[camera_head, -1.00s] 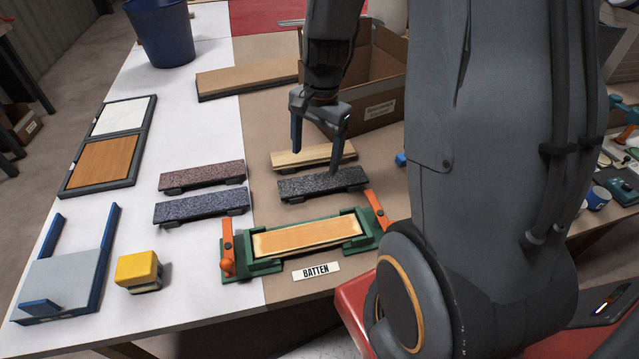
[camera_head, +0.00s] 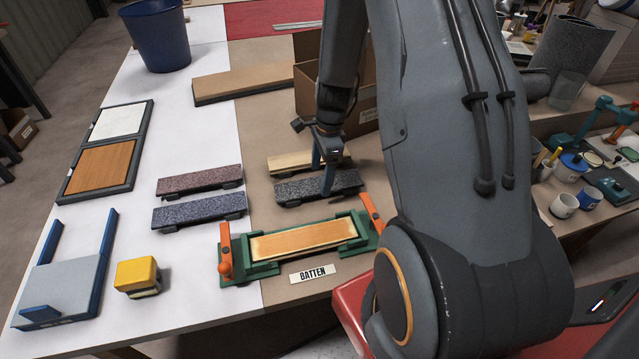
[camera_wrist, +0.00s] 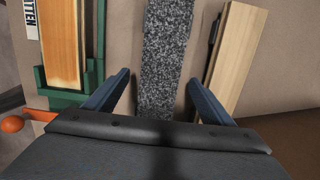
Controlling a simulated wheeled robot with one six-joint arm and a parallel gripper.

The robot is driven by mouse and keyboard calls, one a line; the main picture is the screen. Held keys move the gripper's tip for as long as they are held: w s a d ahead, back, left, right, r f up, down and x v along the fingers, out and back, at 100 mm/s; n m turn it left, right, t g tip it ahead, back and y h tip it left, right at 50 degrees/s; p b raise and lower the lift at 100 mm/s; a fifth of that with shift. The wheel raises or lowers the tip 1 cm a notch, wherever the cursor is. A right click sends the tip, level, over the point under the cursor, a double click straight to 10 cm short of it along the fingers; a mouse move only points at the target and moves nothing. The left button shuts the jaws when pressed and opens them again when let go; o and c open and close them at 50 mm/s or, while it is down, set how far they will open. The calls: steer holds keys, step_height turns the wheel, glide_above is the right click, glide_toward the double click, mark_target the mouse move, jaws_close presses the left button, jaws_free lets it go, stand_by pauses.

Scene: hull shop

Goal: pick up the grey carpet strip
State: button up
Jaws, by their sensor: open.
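The grey carpet strip (camera_head: 296,188) is a speckled dark grey bar lying on the brown part of the table, between a pale wooden strip and the green clamp fixture. My gripper (camera_head: 324,178) is open above its right part in the head view. In the wrist view the strip (camera_wrist: 165,58) runs between my two blue fingers (camera_wrist: 160,92), one on each side, apart from it. The strip's near end is hidden behind the gripper body there. I cannot tell how far the fingertips are above the table.
The pale wooden strip (camera_head: 290,162) lies close behind. The green fixture (camera_head: 262,268) with orange handles holds a wooden batten (camera_head: 303,239) in front. Purplish (camera_head: 199,181) and bluish (camera_head: 198,209) strips lie left. A cardboard box (camera_head: 366,106) stands behind the arm.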

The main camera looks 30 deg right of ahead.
steer(key=shift+a+f, duration=0.15)
steer(key=shift+f, duration=0.7)
steer(key=c, duration=1.2)
steer(key=shift+w+r, duration=0.1)
